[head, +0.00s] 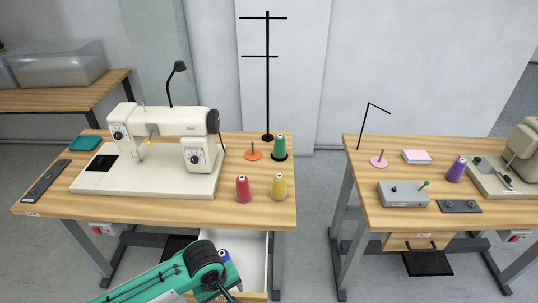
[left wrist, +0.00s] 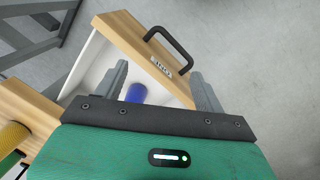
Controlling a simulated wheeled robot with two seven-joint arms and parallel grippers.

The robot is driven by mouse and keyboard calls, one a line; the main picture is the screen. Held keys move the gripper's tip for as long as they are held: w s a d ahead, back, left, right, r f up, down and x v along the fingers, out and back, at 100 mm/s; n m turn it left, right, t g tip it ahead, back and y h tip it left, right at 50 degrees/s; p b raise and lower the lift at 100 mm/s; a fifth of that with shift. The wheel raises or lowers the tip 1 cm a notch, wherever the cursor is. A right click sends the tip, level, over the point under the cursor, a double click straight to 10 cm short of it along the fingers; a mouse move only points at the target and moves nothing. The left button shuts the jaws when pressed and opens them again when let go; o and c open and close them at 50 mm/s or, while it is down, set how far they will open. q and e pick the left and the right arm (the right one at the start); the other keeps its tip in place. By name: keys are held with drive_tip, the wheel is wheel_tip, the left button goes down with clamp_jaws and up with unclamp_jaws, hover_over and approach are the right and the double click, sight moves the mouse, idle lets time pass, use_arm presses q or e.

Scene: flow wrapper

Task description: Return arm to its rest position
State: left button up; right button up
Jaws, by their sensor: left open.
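My left arm (head: 165,283) comes in from the bottom left of the head view, green with a black joint, and reaches over the open drawer under the sewing table. In the left wrist view my left gripper (left wrist: 162,86) is open, its two grey fingers apart with nothing gripped. A blue thread spool (left wrist: 136,94) lies in the white drawer (left wrist: 95,62), close to the left finger and partly hidden by the gripper body. The spool also shows beside the arm in the head view (head: 224,256). My right gripper is not in view.
The drawer front (left wrist: 135,40) with its black handle (left wrist: 170,48) is close to my fingers. Above the drawer, the table (head: 150,208) carries a sewing machine (head: 165,125), a red spool (head: 242,189) and a yellow spool (head: 279,187). Open floor lies right of the drawer.

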use_arm(q)
drive_tip(key=s+d+r+m+t+h, duration=0.2)
drive_tip(key=s+d+r+m, duration=0.1)
drive_tip(key=s+m, duration=0.2)
drive_tip(key=s+a+r+m+t+y, duration=0.1)
drive_tip(key=s+a+m, duration=0.1)
drive_tip(key=s+a, duration=0.4)
drive_tip(key=s+a+m+y, duration=0.15)
drive_tip(key=s+a, duration=0.25)
drive_tip(key=a, duration=0.4)
wheel_tip(320, 180, down, 29)
drive_tip(key=g, duration=0.1)
drive_tip(key=s+a+f+g, duration=0.1)
drive_tip(key=s+a+f, duration=0.2)
drive_tip(key=s+f, duration=1.6)
wheel_tip(320, 180, down, 3)
drive_tip(key=shift+s+a+r+y, duration=0.15)
drive_tip(key=shift+s+a+y, duration=0.05)
drive_tip(key=shift+y, duration=0.15)
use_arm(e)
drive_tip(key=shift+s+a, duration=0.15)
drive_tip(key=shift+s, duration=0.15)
